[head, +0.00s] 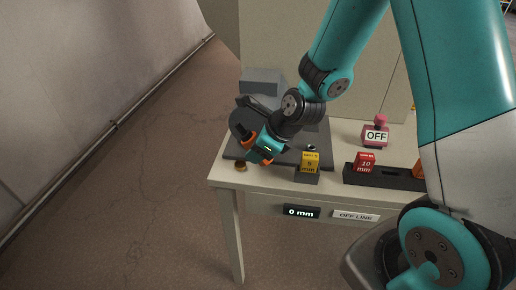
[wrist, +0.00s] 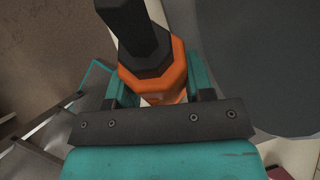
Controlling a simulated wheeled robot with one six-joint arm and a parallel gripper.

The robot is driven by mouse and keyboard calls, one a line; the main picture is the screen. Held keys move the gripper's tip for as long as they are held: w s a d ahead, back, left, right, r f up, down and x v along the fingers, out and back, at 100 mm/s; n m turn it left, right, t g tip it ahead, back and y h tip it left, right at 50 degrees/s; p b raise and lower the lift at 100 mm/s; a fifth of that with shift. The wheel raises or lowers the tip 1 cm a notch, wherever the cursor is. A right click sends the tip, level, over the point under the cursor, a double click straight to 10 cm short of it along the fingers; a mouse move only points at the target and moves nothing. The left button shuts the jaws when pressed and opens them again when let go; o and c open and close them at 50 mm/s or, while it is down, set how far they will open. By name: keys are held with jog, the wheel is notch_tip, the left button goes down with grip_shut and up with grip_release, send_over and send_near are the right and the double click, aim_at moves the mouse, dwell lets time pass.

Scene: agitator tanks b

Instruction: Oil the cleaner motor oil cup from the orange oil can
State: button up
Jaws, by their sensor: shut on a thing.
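My gripper (head: 262,148) is shut on the orange oil can (wrist: 152,82), above the front left part of the table. The can has an orange faceted body and a black top with a spout, which points up and left in the wrist view; the dark spout also shows in the head view (head: 242,131). The fingers stand on both sides of the can's body. A dark grey round-ended machine (head: 238,117), perhaps the cleaner motor, lies behind my gripper on a dark plate. I cannot tell which part is the oil cup.
The pale table (head: 225,172) also bears a yellow block (head: 310,160), a red block (head: 365,161) in a black rack (head: 356,176), and a pink-red device with an OFF sign (head: 376,136). A "0 mm" display (head: 301,212) is on the front. The floor at left is clear.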

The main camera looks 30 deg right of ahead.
jog(key=shift+r, duration=0.1)
jog(key=shift+r+p, duration=0.15)
jog(key=shift+p, duration=0.25)
jog(key=h+p, duration=0.1)
jog(key=p, duration=0.1)
jog(key=shift+s+d+r+g+p, duration=0.2)
jog(key=shift+g+p, duration=0.1)
jog(key=shift+g, duration=0.1)
jog(key=g+h+p, duration=0.1)
jog(key=p, duration=0.2)
jog(key=s+d+g+h+p, duration=0.1)
jog(key=h+p, duration=0.1)
jog(key=p, duration=0.1)
jog(key=shift+d+n+g+h, duration=0.2)
jog(key=shift+n+g+h, duration=0.1)
jog(key=shift+g, duration=0.1)
jog(key=shift+s+d+f+g+h+p, duration=0.2)
jog(key=shift+g+h+p, duration=0.4)
jog(key=shift+h+p, duration=0.25)
jog(key=shift+s+d+f+n+g+h, duration=0.15)
jog(key=shift+g+h, duration=0.35)
jog(key=shift+h, duration=0.25)
jog(key=shift+w+d+f+n+g+h, duration=0.1)
jog(key=shift+f+n+g+h, duration=0.05)
jog(key=shift+g+h, duration=0.45)
jog(key=shift+a+r+g+h+p, duration=0.2)
jog(key=shift+r+g+h+p, duration=0.25)
jog(key=shift+r+h, duration=0.5)
